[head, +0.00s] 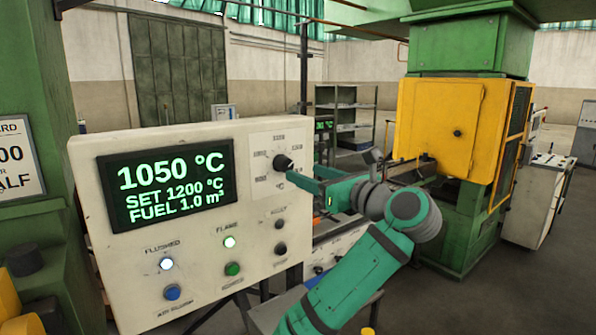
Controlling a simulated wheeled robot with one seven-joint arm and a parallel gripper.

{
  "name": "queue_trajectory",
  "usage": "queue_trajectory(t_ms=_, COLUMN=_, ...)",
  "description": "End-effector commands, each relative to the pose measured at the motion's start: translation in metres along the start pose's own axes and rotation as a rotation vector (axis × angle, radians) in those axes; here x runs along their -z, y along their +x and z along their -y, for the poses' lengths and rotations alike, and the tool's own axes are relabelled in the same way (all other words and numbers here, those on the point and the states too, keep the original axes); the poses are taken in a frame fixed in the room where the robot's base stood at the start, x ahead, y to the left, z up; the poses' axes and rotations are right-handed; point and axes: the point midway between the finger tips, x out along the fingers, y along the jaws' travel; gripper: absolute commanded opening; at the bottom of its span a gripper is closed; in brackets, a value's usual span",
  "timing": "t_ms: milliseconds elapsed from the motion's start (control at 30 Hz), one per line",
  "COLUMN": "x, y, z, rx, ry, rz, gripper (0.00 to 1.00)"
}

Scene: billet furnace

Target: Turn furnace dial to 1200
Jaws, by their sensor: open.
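The furnace control panel (100,263) is a white box at the left. Its dark display (170,184) reads 1050 °C, SET 1200 °C, FUEL 1.0 m³ in green. The black dial (282,161) sits on a white plate at the panel's upper right, with small scale marks too blurred to read. My gripper (292,174) is open, with its fingertips at the lower right of the dial. Whether they touch the dial I cannot tell. My green arm reaches up from the lower right.
Below the dial are small dark knobs, lit lamps, a blue button (172,292) and a green button (232,269). A green machine with a yellow guard (440,120) stands at the right. Grey shelving (345,130) stands behind. Open floor shows at the lower right.

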Motion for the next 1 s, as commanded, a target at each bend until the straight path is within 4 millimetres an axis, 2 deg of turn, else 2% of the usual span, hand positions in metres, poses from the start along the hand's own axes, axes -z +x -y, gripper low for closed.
queue_trajectory(t_ms=100, x=0.000, y=-0.018, z=0.000, rx=0.001, ry=0.001, rz=0.001, gripper=0.52)
queue_trajectory(t_ms=267, x=0.000, y=-0.031, z=0.000, rx=0.000, ry=0.000, rz=0.000, gripper=0.52)
queue_trajectory(t_ms=700, x=0.004, y=-0.033, z=0.001, rx=0.005, ry=-0.005, rz=-0.004, gripper=0.52)
queue_trajectory(t_ms=767, x=0.013, y=-0.032, z=0.004, rx=0.018, ry=-0.018, rz=-0.013, gripper=0.52)
queue_trajectory(t_ms=867, x=0.039, y=-0.027, z=0.014, rx=0.061, ry=-0.064, rz=-0.038, gripper=0.52)
queue_trajectory(t_ms=1000, x=0.095, y=-0.022, z=0.032, rx=0.147, ry=-0.181, rz=-0.100, gripper=0.52)
